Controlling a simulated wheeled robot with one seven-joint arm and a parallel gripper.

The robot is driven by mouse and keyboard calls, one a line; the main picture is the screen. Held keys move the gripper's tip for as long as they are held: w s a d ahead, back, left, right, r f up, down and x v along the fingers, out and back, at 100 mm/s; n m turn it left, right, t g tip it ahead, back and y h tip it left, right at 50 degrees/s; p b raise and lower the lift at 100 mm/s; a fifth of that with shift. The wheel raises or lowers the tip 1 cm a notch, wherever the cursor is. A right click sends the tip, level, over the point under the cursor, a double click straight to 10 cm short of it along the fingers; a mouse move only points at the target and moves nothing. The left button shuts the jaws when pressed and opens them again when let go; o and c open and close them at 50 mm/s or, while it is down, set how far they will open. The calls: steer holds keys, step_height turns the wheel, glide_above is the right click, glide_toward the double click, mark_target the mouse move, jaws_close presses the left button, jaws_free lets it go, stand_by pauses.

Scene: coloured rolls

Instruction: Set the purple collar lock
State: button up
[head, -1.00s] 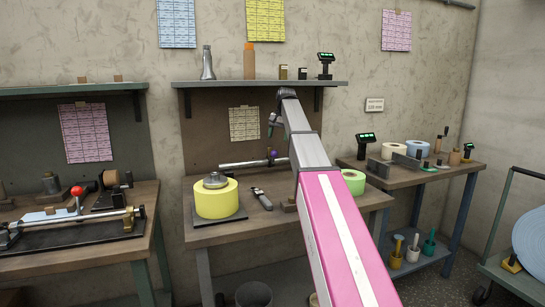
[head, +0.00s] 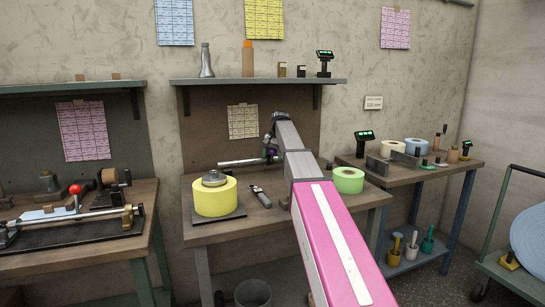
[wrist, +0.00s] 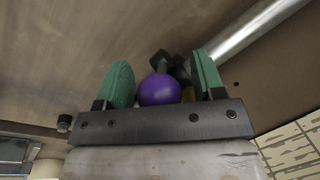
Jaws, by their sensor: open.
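The purple ball-shaped knob of the collar lock (wrist: 160,89) shows in the wrist view between the two green finger pads of my gripper (wrist: 165,82). My gripper is open, with a pad on either side of the knob and a gap on each side. Dark collar parts (wrist: 178,68) sit just beyond the knob, near a bright metal shaft (wrist: 245,38). In the head view the shaft (head: 240,162) runs above the middle bench, and my gripper (head: 268,152) is at its right end. There my gripper and arm mostly hide the collar.
A yellow roll (head: 215,200) on a dark plate, a dark hand tool (head: 260,197) and a green roll (head: 348,180) are on the middle bench (head: 240,228). A shelf (head: 225,82) with bottles hangs above my arm. Side benches stand left and right.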

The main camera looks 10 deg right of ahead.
jaws_close()
